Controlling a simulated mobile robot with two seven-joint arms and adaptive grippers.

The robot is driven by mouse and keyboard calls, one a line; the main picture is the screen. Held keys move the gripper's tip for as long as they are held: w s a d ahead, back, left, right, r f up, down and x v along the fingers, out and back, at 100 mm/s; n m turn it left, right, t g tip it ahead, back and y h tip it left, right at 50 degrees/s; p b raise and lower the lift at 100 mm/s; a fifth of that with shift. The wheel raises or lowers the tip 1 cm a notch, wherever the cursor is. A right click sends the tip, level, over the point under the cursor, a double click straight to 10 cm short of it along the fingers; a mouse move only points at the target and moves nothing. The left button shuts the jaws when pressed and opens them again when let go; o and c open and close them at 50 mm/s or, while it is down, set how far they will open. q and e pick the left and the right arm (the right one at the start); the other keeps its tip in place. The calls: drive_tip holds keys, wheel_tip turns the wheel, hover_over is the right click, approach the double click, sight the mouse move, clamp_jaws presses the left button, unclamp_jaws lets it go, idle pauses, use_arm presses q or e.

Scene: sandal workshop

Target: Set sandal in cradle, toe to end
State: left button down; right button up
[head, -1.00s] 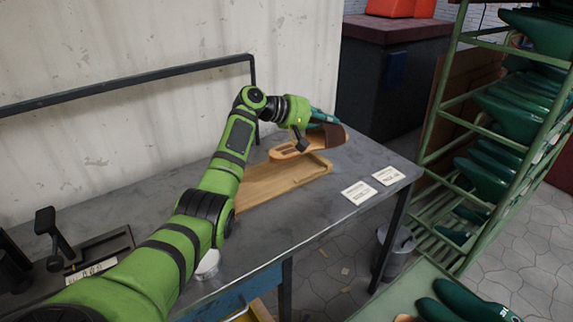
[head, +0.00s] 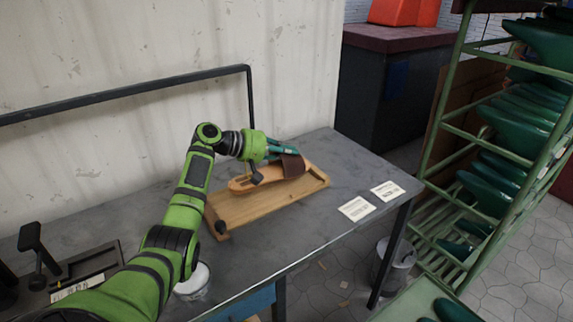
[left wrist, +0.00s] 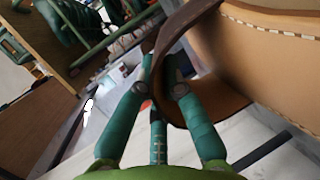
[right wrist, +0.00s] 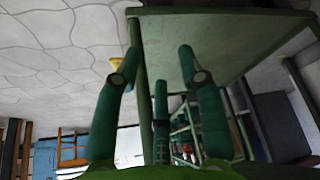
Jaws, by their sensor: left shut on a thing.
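The sandal has a tan sole (head: 241,187) and a wide dark brown strap (head: 293,166). It lies lengthwise over the wooden cradle (head: 252,207), strap end toward the raised right end. I cannot tell whether the sole touches the cradle floor. My left gripper (head: 286,151) is shut on the strap. In the left wrist view, the left gripper's (left wrist: 163,72) fingers pinch the strap's edge (left wrist: 178,32), beside the sole (left wrist: 275,70). My right gripper (right wrist: 159,58) is open and empty in the right wrist view.
Two white cards (head: 356,208) lie on the grey bench (head: 305,222) right of the cradle. A dark fixture (head: 60,270) stands at the bench's left. A green rack (head: 440,130) with green shoe forms is at right. A green surface (right wrist: 225,45) lies beyond my right fingers.

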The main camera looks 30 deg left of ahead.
sight(271, 164)
use_arm(q)
drive_tip(key=shift+f, duration=1.95)
